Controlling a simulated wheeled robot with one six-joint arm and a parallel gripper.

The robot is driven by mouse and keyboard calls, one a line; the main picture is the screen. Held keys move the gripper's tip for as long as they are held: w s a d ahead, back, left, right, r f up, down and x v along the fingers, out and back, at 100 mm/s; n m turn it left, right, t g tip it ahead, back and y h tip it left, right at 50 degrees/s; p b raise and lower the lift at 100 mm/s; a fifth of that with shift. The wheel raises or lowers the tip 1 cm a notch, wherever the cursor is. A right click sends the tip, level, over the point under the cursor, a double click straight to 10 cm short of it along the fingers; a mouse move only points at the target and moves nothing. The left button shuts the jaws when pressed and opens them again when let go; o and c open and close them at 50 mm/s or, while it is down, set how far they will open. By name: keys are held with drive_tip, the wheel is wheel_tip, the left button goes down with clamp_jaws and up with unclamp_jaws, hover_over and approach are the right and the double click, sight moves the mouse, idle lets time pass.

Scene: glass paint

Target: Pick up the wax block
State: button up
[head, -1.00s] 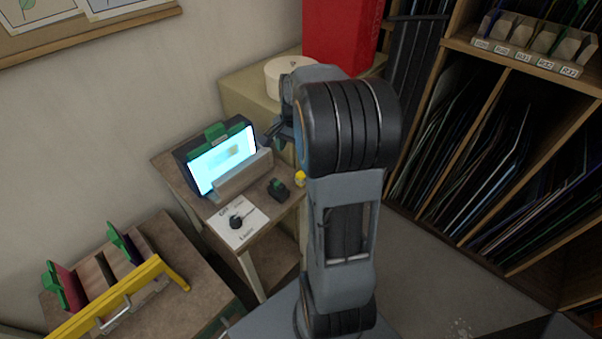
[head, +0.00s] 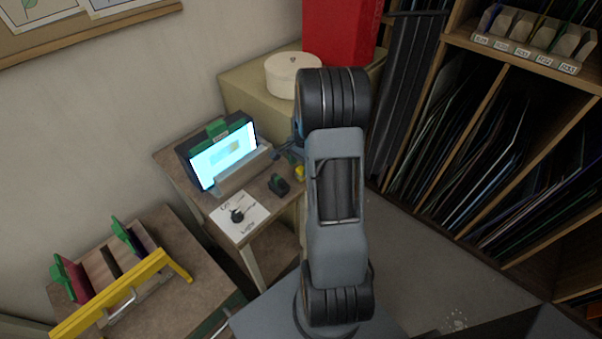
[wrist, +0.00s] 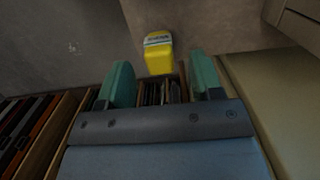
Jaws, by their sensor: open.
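The wax block looks to be the small yellow block (head: 299,172) at the right edge of the small table, partly hidden beside my arm in the head view. In the wrist view the yellow block (wrist: 159,56) has a pale label band and lies just beyond the fingertips, roughly centred between them. My gripper (wrist: 162,80) is open, with its two green fingers apart and nothing between them. In the head view my gripper (head: 290,153) is largely hidden behind the arm, close to the yellow block.
A lit panel (head: 224,157) stands on the small table, with a small dark-green object (head: 279,185) and a white card with a black knob (head: 238,215) in front. A cream cabinet (head: 245,92) bears a round white box (head: 294,74). Shelves of sheets (head: 500,150) fill the right.

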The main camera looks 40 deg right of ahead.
sight(300, 171)
drive_tip(key=shift+a+f+p, duration=0.15)
drive_tip(key=shift+f+p, duration=0.2)
drive_tip(key=shift+f, duration=1.75)
drive_tip(key=shift+s, duration=0.1)
drive_tip(key=shift+c, duration=0.3)
drive_tip(key=c, duration=1)
drive_tip(key=shift+r, duration=0.15)
drive_tip(key=shift+r, duration=0.2)
wheel_tip(300, 171, up, 2)
drive_tip(key=shift+r+b, duration=0.2)
drive_tip(key=shift+b, duration=0.5)
drive_tip(key=s+a+r, duration=0.1)
drive_tip(key=s+r, duration=0.2)
drive_tip(key=s, duration=0.1)
drive_tip(key=s+a+r+b, duration=0.1)
drive_tip(key=s+a+r, duration=0.1)
drive_tip(key=s+r, duration=0.1)
drive_tip(key=s+a+r+b, duration=0.1)
drive_tip(key=s+r, duration=0.3)
drive_tip(key=s, duration=0.2)
drive_tip(key=shift+s+a, duration=0.1)
drive_tip(key=shift+a, duration=0.25)
